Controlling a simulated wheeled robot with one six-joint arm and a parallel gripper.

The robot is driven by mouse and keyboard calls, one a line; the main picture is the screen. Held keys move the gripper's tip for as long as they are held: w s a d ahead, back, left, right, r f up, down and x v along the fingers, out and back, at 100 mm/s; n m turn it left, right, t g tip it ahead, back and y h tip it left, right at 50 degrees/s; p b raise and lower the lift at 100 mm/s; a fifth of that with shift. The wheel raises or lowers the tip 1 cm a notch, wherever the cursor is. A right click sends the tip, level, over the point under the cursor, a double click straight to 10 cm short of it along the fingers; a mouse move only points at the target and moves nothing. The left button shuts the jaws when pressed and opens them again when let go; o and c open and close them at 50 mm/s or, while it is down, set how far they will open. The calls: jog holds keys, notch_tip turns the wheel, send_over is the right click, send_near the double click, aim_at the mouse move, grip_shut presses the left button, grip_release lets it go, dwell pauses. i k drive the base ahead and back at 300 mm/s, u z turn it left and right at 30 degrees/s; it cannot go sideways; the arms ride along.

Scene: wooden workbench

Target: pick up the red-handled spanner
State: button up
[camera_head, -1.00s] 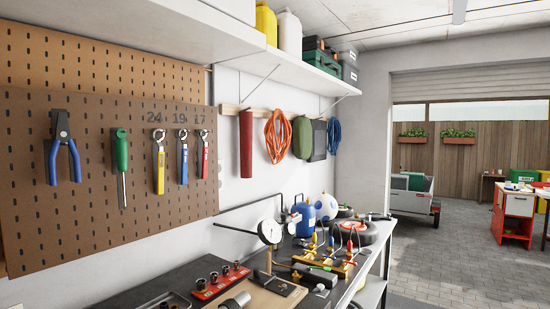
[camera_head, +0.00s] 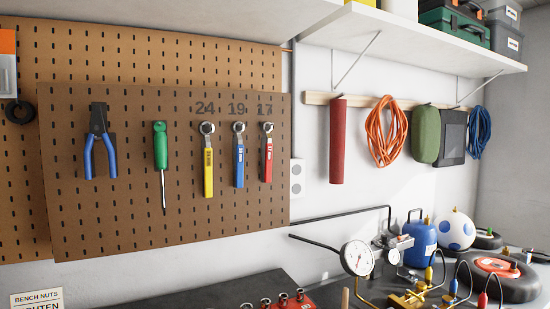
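The red-handled spanner (camera_head: 267,158) hangs upright on the brown pegboard (camera_head: 100,215), under the number 17. It is the rightmost of three spanners, close to the board's right edge. A blue-handled spanner (camera_head: 239,160) hangs just left of it under 19. A yellow-handled spanner (camera_head: 207,165) hangs left of that under 24. Small gaps separate the three handles. My gripper is not in view.
A green screwdriver (camera_head: 161,160) and blue-handled pliers (camera_head: 99,145) hang further left. A white shelf (camera_head: 430,42) juts out above right. The bench below holds a dial gauge (camera_head: 357,258), sockets (camera_head: 283,300) and a blue bottle (camera_head: 419,243). The space before the spanners looks clear.

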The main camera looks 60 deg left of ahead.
aim_at(269, 146)
jog(key=u, duration=0.7)
jog(key=i, duration=1.2)
jog(key=u, duration=0.8)
